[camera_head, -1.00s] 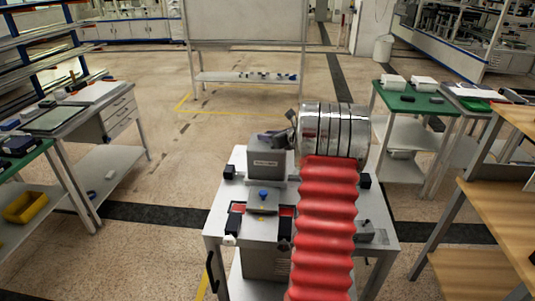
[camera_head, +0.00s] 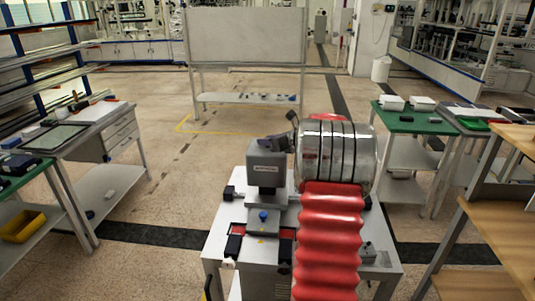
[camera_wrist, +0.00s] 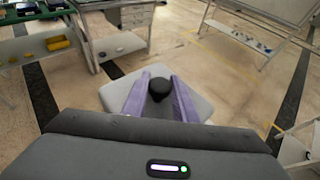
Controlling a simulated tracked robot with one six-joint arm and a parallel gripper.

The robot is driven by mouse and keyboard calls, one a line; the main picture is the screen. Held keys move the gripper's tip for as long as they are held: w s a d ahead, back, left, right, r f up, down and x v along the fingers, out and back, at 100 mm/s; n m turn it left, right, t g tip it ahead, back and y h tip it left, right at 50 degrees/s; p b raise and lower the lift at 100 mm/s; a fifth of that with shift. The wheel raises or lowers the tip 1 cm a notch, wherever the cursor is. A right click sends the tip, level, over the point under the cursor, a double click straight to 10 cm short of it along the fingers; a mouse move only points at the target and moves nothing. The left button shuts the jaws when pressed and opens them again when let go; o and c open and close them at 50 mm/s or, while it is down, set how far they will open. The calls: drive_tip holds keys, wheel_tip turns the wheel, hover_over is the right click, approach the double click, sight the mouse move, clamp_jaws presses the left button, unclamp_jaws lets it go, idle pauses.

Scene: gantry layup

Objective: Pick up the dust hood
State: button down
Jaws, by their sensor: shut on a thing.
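The dust hood (camera_head: 265,165) is a light grey box with a dark label on its front, above the grey bench (camera_head: 225,240) in the head view. In the wrist view, its square grey top (camera_wrist: 200,103) carries a round black knob (camera_wrist: 160,90). My gripper (camera_wrist: 160,82) has its two purple fingers on either side of the knob, shut on it. In the head view my gripper (camera_head: 272,142) is a small dark shape at the hood's top; its fingers cannot be made out there.
A small fixture with a blue knob (camera_head: 263,216) sits on the bench in front of the hood. A drawer desk (camera_head: 115,138) stands left. Open floor lies behind the bench.

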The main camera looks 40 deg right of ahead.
wheel_tip(320, 180, up, 11)
drive_tip(key=shift+s, duration=0.15)
idle(0.8)
